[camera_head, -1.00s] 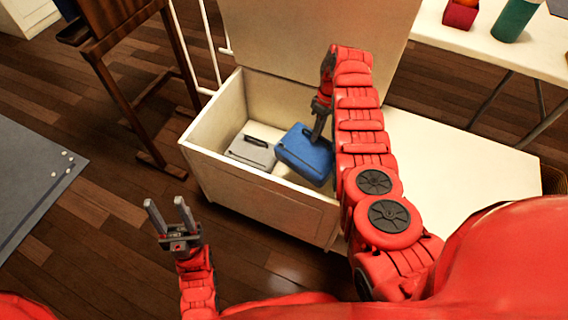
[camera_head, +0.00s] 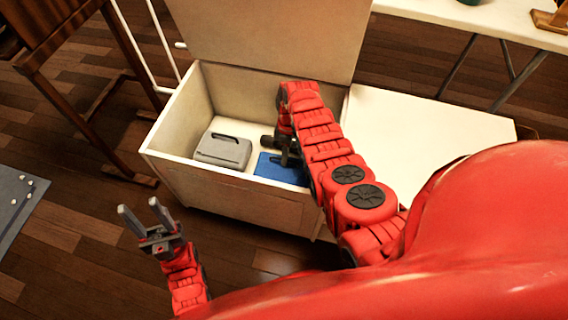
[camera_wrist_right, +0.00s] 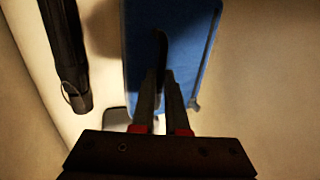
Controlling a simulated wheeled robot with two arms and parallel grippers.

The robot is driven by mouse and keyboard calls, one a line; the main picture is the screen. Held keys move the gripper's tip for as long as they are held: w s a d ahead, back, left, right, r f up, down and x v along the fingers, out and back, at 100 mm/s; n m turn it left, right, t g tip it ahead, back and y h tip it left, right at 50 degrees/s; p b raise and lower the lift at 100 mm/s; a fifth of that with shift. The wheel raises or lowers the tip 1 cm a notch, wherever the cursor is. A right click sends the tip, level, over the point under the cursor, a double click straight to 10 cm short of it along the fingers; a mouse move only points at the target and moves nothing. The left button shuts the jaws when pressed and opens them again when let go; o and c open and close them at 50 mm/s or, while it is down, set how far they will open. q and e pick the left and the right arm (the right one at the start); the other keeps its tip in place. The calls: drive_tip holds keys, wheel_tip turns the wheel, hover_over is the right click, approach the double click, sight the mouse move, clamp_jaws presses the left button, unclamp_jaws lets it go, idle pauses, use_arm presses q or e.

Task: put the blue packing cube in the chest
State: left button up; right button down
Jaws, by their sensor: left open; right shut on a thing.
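The white chest (camera_head: 240,188) stands with its lid raised at the back. The blue packing cube (camera_head: 272,166) is inside the chest, low down at its right, partly hidden by my right arm and the front wall. My right gripper (camera_head: 287,150) is inside the chest, shut on the cube's handle. In the right wrist view the fingers (camera_wrist_right: 163,85) close on the dark handle of the blue cube (camera_wrist_right: 195,45). My left gripper (camera_head: 147,212) is open and empty in front of the chest, at the left.
A grey packing cube (camera_head: 223,150) lies in the chest left of the blue one. A dark cylindrical object (camera_wrist_right: 66,50) shows beside the blue cube in the wrist view. A white surface (camera_head: 425,135) lies right of the chest. A wooden stand (camera_head: 62,60) is at the left.

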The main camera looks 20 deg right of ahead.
wheel_tip(320, 180, down, 4)
drive_tip(key=b, duration=0.3)
drive_tip(key=shift+r, duration=0.15)
drive_tip(key=c, duration=1.4)
unclamp_jaws()
drive_tip(key=o, duration=0.5)
drive_tip(key=shift+r+p, duration=0.35)
drive_tip(key=shift+p, duration=0.05)
drive_tip(key=p+v, duration=0.3)
drive_tip(key=v, duration=0.8)
drive_tip(key=shift+d+r+p, duration=0.1)
drive_tip(key=shift+p, duration=0.25)
